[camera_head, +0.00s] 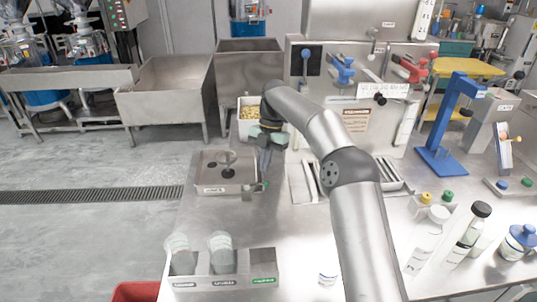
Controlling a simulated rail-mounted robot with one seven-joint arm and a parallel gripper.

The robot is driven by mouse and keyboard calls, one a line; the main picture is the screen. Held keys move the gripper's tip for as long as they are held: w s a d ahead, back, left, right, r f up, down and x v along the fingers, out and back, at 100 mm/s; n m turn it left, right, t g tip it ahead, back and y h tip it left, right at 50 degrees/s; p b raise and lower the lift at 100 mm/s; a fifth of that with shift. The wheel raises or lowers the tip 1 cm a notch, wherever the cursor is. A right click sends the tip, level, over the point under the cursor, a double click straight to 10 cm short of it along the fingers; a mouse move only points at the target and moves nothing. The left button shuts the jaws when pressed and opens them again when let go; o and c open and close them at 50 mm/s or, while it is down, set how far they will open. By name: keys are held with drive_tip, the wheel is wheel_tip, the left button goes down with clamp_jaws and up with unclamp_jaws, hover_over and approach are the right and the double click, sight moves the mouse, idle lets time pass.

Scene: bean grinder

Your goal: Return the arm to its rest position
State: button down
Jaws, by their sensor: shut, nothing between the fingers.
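My arm reaches from the lower right of the head view up over the steel table (215,224). It bends down at its far end to my gripper (266,178), which points downward. My gripper is shut and appears empty, just right of a flat steel box (208,187) with black round parts on top. The fingertips are small here, and I cannot tell their exact height above the table.
Behind my gripper stands a pale bin (244,127) with yellowish pieces. A blue stand (440,160) and several bottles (470,225) are at right. The table's front middle is mostly clear.

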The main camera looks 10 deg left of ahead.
drive_tip(key=s+d+r+m+t, duration=0.1)
drive_tip(key=s+d+m, duration=0.5)
drive_tip(key=s+m, duration=0.1)
drive_tip(key=s+d+r+m+t+h, duration=0.1)
drive_tip(key=s+d+r+m, duration=0.1)
drive_tip(key=s+d+m, duration=0.4)
drive_tip(key=s+d+r+m+t, duration=0.1)
drive_tip(key=s+d+m, duration=0.6)
drive_tip(key=s+m, duration=0.3)
drive_tip(key=shift+s+d+r+h, duration=0.1)
drive_tip(key=shift+s+r+h, duration=0.1)
drive_tip(key=shift+s, duration=0.6)
drive_tip(key=shift+s+r+h, duration=0.15)
drive_tip(key=shift+s+h, duration=0.05)
drive_tip(key=shift+s, duration=0.55)
drive_tip(key=s+d+f+m, duration=0.2)
drive_tip(key=s+m, duration=0.2)
drive_tip(key=s, duration=0.1)
drive_tip(key=s+d+f+m, duration=0.2)
drive_tip(key=s+f+m, duration=0.1)
drive_tip(key=s, duration=0.3)
drive_tip(key=shift+s+d+m+t+y, duration=0.15)
drive_tip(key=shift+s+m+t+y, duration=0.2)
drive_tip(key=shift+m, duration=0.45)
drive_tip(key=shift+w, duration=0.1)
